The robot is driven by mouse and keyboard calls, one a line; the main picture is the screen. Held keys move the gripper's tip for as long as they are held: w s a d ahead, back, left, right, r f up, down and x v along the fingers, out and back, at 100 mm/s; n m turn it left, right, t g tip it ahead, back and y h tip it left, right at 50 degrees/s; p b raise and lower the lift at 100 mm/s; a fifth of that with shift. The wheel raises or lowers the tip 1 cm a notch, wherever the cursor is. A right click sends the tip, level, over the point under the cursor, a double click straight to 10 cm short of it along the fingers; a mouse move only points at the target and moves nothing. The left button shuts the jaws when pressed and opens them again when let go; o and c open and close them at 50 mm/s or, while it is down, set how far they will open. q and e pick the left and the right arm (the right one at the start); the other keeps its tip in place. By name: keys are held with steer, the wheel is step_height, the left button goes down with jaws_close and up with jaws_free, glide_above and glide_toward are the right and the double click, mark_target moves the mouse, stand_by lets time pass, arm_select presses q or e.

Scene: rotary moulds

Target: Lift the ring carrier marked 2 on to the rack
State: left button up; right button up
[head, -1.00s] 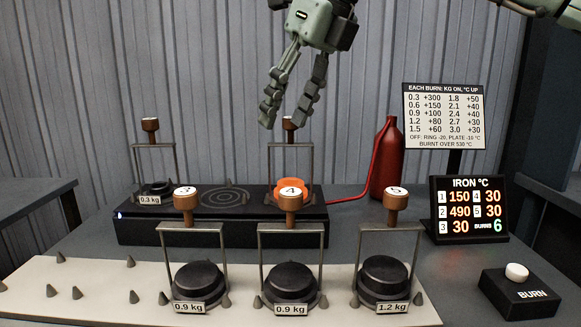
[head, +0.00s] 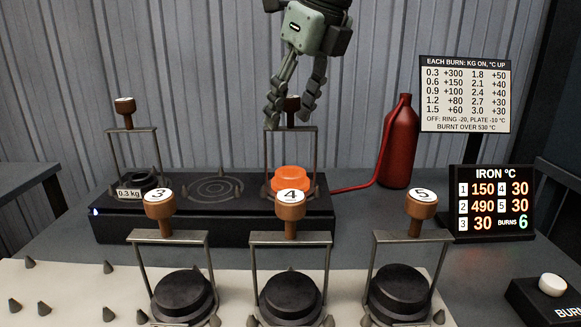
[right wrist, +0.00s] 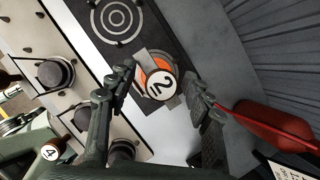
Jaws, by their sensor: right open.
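The ring carrier marked 2 (head: 268,160) stands on the right ring of the black stove (head: 210,224), with a glowing orange iron (head: 291,179) in it. Its number shows on the knob (right wrist: 161,88) in the right wrist view. My right gripper (head: 288,116) is open and points down over this carrier. Its fingers are on either side of the knob, apart from it in the right wrist view; in the head view they partly hide the knob. The pale rack (head: 60,275) with small cones lies in front of the stove. My left gripper is out of view.
Carriers 3 (head: 169,235), 4 (head: 292,237) and 5 (head: 412,237) stand on the rack before the stove. Another carrier (head: 131,129) is on the stove's left ring. A red gas bottle (head: 400,148) with hose is at right. The rack's left part is free.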

steer(key=shift+f, duration=0.1)
jaws_close()
stand_by(0.3)
